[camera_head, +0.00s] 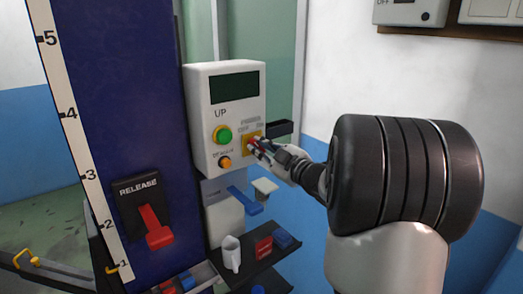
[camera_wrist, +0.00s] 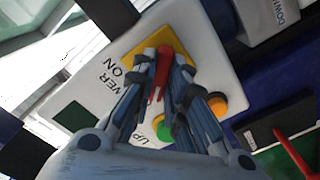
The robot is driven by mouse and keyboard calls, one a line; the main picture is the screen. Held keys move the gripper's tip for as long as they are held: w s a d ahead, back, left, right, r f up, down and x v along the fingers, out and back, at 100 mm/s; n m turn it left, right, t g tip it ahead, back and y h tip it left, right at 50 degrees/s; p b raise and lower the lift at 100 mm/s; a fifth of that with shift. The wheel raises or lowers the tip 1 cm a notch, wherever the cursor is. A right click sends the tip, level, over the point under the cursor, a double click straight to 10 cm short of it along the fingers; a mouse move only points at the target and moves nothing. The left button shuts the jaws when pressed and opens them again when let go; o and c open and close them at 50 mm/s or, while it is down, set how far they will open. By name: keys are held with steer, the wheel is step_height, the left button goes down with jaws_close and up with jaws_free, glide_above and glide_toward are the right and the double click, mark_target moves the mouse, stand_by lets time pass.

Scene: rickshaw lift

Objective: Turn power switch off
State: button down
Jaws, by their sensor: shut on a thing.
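The power switch is a red knob (camera_wrist: 161,75) on a yellow plate (camera_wrist: 138,50) at the right side of the white control box (camera_head: 229,78). My gripper (camera_head: 257,147) reaches in from the right at the plate. In the wrist view its fingers (camera_wrist: 165,68) are closed on both sides of the red knob. The knob lies roughly in line with the fingers. "ON" shows beside the plate in the wrist view; the other label is hidden or too small to read. In the head view my fingers cover most of the knob.
The box also has a green button (camera_head: 222,134), an orange button (camera_head: 225,162) and a dark screen (camera_head: 234,87). A red RELEASE lever (camera_head: 156,228) is on the blue column.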

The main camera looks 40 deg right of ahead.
steer(key=c, duration=1.6)
jaws_free()
steer(key=s, duration=1.2)
